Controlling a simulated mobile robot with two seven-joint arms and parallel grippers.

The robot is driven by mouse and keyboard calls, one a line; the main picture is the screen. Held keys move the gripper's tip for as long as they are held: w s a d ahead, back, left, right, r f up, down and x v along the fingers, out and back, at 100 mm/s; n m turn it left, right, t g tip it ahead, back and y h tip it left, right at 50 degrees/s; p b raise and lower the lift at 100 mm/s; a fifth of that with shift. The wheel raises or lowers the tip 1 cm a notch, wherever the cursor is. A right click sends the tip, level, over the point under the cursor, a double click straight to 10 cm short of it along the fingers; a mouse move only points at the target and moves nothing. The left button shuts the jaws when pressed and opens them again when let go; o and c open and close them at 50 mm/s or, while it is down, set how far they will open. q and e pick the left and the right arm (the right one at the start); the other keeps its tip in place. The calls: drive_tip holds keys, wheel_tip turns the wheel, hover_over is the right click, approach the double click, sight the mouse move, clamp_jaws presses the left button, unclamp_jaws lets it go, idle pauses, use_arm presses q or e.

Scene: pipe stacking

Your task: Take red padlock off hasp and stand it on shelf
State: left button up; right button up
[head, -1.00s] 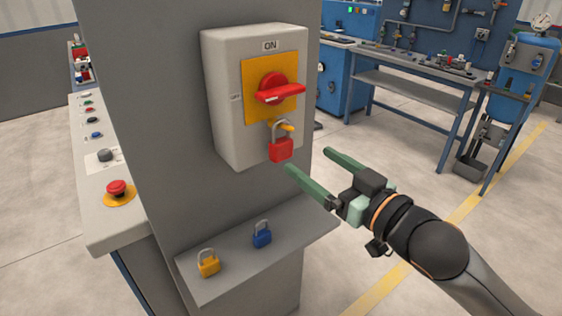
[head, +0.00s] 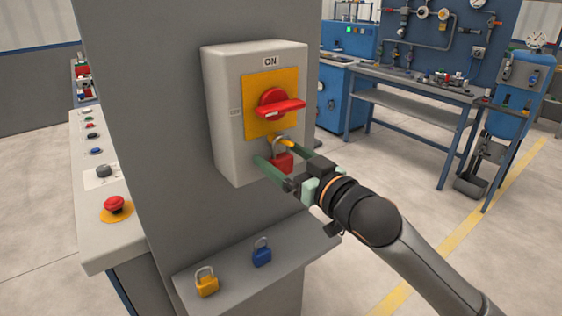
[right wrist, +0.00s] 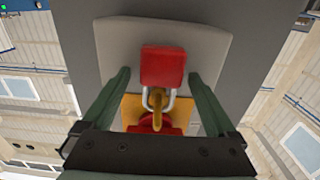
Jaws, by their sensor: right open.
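The red padlock (head: 283,161) hangs by its shackle from the yellow hasp (head: 287,142), below the red switch handle (head: 280,105) on the grey switch box (head: 225,110). My right gripper (head: 280,154) is open, with its green fingers on either side of the padlock. In the right wrist view the padlock body (right wrist: 162,67) is between the two fingers, with a gap on each side, and its shackle passes through the hasp (right wrist: 157,99). The grey shelf (head: 225,275) is below the box. My left gripper is not in view.
A yellow padlock (head: 206,283) and a blue padlock (head: 262,252) stand on the shelf, with bare room around them. A control desk with a red button (head: 114,203) is at the left. A blue workbench (head: 410,85) stands behind at the right.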

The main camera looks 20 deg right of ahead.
drive_tip(key=shift+c, duration=0.2)
clamp_jaws()
idle(0.6)
